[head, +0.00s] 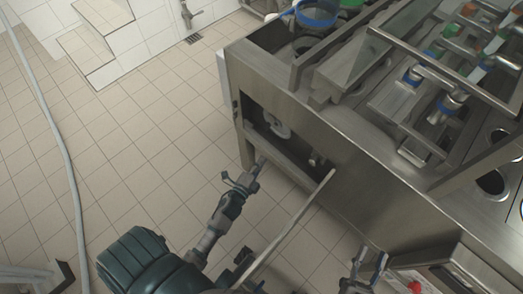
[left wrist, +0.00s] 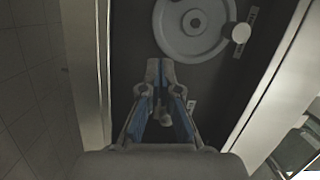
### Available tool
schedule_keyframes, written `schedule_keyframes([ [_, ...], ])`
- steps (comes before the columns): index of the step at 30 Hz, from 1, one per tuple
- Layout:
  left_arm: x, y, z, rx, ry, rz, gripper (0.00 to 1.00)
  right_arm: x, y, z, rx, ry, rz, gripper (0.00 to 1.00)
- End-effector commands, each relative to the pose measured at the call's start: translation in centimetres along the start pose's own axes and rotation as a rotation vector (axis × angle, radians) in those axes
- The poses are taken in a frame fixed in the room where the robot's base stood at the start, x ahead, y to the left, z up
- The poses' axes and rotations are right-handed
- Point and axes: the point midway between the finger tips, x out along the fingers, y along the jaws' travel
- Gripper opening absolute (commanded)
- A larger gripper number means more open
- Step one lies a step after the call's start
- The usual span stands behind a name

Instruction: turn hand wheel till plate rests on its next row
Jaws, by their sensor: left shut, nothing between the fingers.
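The hand wheel (head: 276,125) is a pale disc inside the dark opening in the machine's side. In the left wrist view the wheel (left wrist: 188,40) is partly cut off by the top edge, with a round white knob (left wrist: 241,32) at its right rim. My left gripper (head: 248,178) is outside the opening, below the wheel in the head view. In the left wrist view its fingertips (left wrist: 160,70) are together and empty, just below the wheel and apart from the knob. My right gripper (head: 367,264) has its fingers apart and empty, near the machine's front. I cannot tell which row the plate rests on.
The steel machine (head: 350,195) fills the right side, with rails and round holes on top. A long pale bar (head: 290,226) slants between my arms. A red button (head: 415,287) is at the lower right. The tiled floor (head: 130,170) at left is mostly clear.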

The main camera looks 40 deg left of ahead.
Motion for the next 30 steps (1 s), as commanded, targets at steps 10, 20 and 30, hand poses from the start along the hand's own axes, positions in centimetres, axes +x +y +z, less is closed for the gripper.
schedule_keyframes([
  [10,1.6,-0.8,3.4,-1.32,0.1,-0.117,0.0,0.3,-0.8,1.7,-0.023,-0.147,0.0,0.4],
  [20,1.8,-2.2,9.0,-2.431,0.271,-0.341,0.0,-0.3,0.1,3.5,-0.023,-0.268,0.009,0.4],
  [30,4.9,-2.8,10.5,-2.526,0.295,-0.368,0.0,-0.1,-0.2,2.7,-0.019,-0.187,0.004,0.4],
])
